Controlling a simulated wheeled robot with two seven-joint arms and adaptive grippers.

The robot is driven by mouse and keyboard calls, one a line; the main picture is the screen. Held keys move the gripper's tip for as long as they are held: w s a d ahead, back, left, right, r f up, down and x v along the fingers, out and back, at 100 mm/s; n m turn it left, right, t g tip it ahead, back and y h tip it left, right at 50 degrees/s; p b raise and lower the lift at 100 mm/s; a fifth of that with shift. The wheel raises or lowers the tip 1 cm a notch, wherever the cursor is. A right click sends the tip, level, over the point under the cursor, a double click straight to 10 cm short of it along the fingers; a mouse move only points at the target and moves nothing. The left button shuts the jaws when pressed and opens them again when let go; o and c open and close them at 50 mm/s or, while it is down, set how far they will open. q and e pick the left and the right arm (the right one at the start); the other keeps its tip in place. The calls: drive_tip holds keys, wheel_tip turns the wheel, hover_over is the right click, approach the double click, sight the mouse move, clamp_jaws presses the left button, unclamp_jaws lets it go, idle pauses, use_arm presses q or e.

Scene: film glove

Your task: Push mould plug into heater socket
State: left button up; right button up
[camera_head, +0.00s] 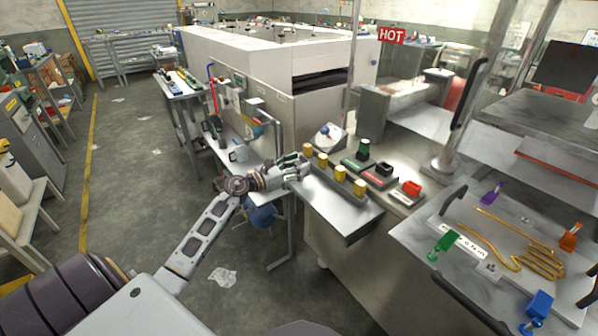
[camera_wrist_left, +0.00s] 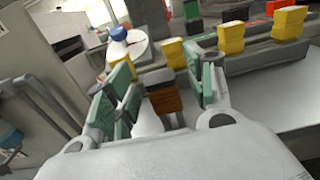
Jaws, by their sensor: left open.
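Several yellow plugs stand upright in a row along a grey metal strip (camera_head: 325,180); the nearest is the yellow plug (camera_head: 360,186). Which plug is the mould plug, and which part is the heater socket, I cannot tell. My left gripper (camera_head: 296,167) is at the strip's left end, beside the leftmost yellow plug (camera_head: 308,150). In the left wrist view the left gripper (camera_wrist_left: 160,92) is open, with green-padded fingers either side of a shaded orange-yellow block (camera_wrist_left: 166,100). I cannot tell whether they touch it. My right gripper is not in view.
Behind the row stand a green block (camera_head: 363,149), a black block (camera_head: 384,169) and a red block (camera_head: 411,187) on labelled bases. A small round dial device (camera_head: 328,136) stands behind the gripper.

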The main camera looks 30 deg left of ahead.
use_arm(q)
drive_tip(key=shift+w+d, duration=0.15)
drive_tip(key=shift+w, duration=0.2)
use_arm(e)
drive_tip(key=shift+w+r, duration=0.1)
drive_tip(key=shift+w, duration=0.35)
use_arm(q)
drive_tip(key=shift+c, duration=0.2)
drive_tip(key=c, duration=1.1)
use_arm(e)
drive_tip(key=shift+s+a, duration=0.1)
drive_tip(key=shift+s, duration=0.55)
